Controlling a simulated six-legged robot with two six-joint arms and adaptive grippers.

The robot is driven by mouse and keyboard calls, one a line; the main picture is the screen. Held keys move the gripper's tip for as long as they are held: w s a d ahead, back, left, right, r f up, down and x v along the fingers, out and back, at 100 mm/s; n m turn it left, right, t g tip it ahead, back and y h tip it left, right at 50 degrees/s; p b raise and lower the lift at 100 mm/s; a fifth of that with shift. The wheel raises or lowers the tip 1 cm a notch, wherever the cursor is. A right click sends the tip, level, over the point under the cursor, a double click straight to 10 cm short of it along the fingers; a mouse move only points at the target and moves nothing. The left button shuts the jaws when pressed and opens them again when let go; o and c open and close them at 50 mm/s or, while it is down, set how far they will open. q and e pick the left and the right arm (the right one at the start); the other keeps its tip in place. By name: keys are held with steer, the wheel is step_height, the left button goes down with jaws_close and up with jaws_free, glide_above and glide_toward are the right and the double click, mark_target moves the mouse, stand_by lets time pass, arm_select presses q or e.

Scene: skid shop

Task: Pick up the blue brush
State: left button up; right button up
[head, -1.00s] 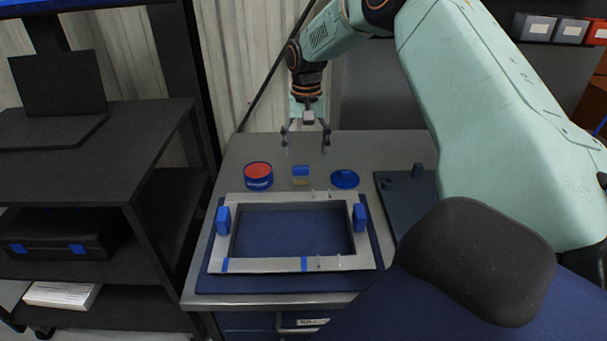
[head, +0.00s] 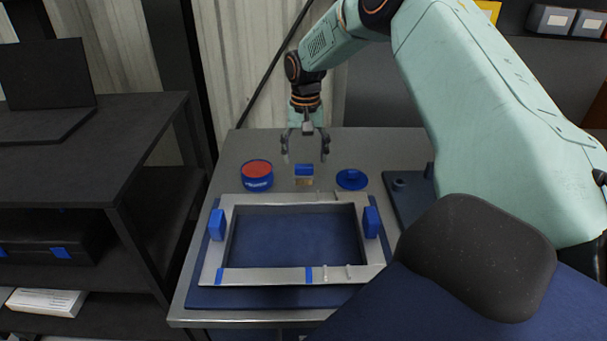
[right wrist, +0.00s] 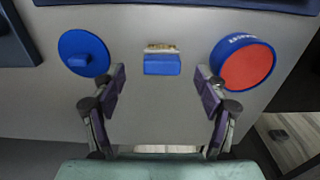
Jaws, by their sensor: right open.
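The blue brush (head: 304,170) stands on the grey table behind the metal frame, with a blue top and tan bristles below. It also shows in the right wrist view (right wrist: 162,63), ahead of the fingers and midway between them. My right gripper (head: 305,158) is open and empty, just above and behind the brush. Its two fingers show in the right wrist view (right wrist: 162,92), spread wider than the brush and apart from it. My left gripper is in neither view.
A blue tin with red contents (head: 257,176) stands left of the brush, and a blue lid (head: 351,179) lies to its right. A metal frame (head: 293,276) with blue clamps lies in front on a blue mat. A dark shelf (head: 150,108) stands at left.

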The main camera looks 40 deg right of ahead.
mark_target(304, 165)
steer(key=f, duration=0.3)
steer(key=w+f+b, duration=0.1)
steer(key=shift+d+f, duration=0.3)
steer(key=shift+a+f, duration=0.2)
steer(key=shift+f, duration=0.1)
steer(key=shift+w+a, duration=0.1)
steer(key=shift+s+r, duration=0.15)
steer(key=shift+s, duration=0.15)
steer(key=shift+d, duration=0.3)
steer(key=shift+c, duration=1.2)
steer(key=shift+w+a, duration=0.15)
steer(key=shift+w, duration=0.1)
steer(key=c, duration=0.3)
steer(key=shift+c, duration=0.9)
steer(key=shift+s, duration=0.2)
steer(key=shift+c, duration=2.2)
steer(key=shift+w, duration=0.15)
steer(key=shift+c, duration=0.4)
step_height(304, 165, up, 9)
steer(key=shift+f+p, duration=0.1)
steer(key=shift+p, duration=0.8)
steer(key=shift+r, duration=0.55)
